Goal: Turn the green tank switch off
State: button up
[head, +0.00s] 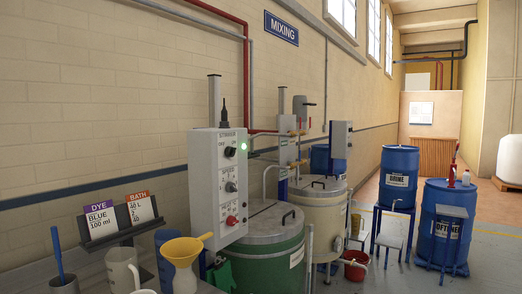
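The green tank (268,258) stands at the lower middle of the head view, with a grey lid and a black lid handle. A pale grey control box (205,190), its top label reading roughly "STIRRER", is beside the tank at its left. On its face are a black knob (229,152) at the top, another dark knob (230,187) in the middle and a red knob (232,220) near the bottom. A small green lamp (243,147) glows by the top knob. The knob positions are too small to read. My gripper is not in view.
A cream tank (325,205) with its own grey box (340,140) stands behind. A shelf at lower left holds jugs, a yellow funnel (182,255) and DYE and BATH cards (120,213). Blue drums (397,178) and a red bucket (356,262) stand right. Floor is clear farther back.

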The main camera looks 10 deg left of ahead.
aim_at(230, 151)
jog(key=u, duration=0.4)
jog(key=i, duration=1.05)
jog(key=u, duration=0.55)
